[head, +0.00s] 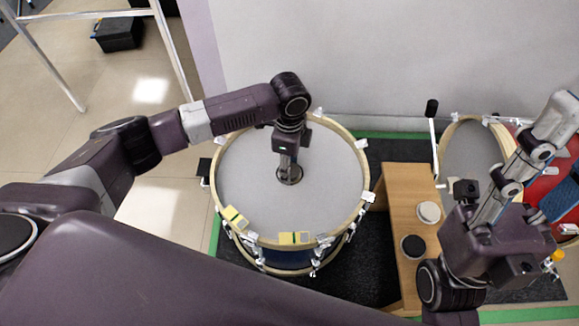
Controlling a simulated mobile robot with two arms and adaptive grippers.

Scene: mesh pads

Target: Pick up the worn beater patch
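A round, dark, worn-looking patch (290,180) lies at the middle of the pale grey drum head (245,185). This is a large drum with a light wooden hoop, its head facing up. My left gripper (287,168) points straight down at the patch. Its fingertips are at or just above the patch and cover part of it; I cannot tell whether they touch or grip it. My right gripper (548,125) is at the far right, away from the drum, its fingers pointing up and right. Its finger gap is not clear, and I see nothing held.
A wooden bench (400,185) right of the drum holds a white round pad (429,212) and a black round pad (413,247). Yellow-and-black blocks (233,217) sit on the drum's near hoop. A smaller drum (468,150) stands behind my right arm. A wall closes the back.

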